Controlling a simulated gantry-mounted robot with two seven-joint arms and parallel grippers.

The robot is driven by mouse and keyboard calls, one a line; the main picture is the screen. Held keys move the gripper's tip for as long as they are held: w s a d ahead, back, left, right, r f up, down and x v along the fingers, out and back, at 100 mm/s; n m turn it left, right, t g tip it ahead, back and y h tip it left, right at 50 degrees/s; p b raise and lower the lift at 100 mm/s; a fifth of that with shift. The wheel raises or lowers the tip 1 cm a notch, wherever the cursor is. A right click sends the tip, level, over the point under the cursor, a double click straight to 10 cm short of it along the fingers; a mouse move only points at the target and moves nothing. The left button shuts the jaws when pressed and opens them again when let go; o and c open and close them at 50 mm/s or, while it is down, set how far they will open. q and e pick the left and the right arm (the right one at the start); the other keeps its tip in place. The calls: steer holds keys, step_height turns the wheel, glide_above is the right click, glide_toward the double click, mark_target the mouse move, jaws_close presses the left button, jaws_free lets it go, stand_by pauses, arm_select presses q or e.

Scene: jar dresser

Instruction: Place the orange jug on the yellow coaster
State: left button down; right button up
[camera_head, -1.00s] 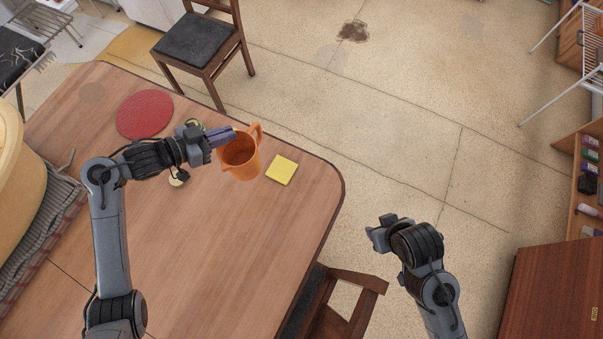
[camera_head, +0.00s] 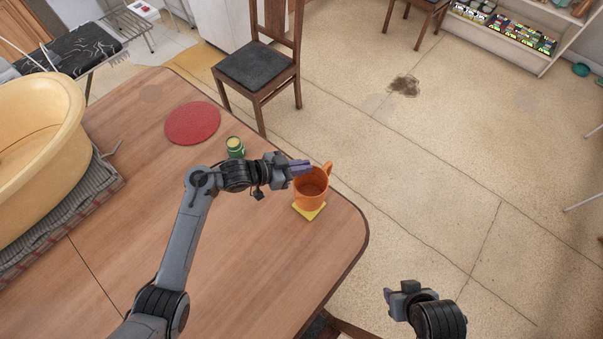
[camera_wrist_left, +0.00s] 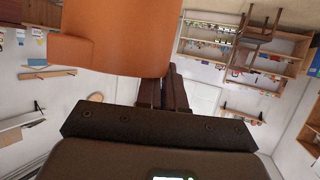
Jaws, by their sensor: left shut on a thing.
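The orange jug (camera_head: 311,197) is upright over the yellow coaster (camera_head: 309,216) near the table's right edge. It hides most of the coaster, whose front part shows below it. I cannot tell whether the jug's base touches the coaster. My left gripper (camera_head: 304,167) is shut on the jug at its upper rim, on the far left side. In the left wrist view the jug (camera_wrist_left: 120,35) fills the upper middle, beside the gripper fingers (camera_wrist_left: 168,85). My right gripper (camera_head: 393,293) is empty, off the table's right side; its finger gap is unclear.
A green jar (camera_head: 235,148) stands behind my left forearm. A round red mat (camera_head: 193,123) lies farther back. A large yellow basin (camera_head: 40,140) sits at the left on a folded cloth. A chair (camera_head: 262,70) stands beyond the table. The table's front is clear.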

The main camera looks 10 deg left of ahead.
arm_select(q)
steer(key=shift+f+b, duration=0.35)
steer(key=shift+f, duration=1.6)
steer(key=c, duration=1.3)
jaws_free()
steer(key=shift+o, duration=0.2)
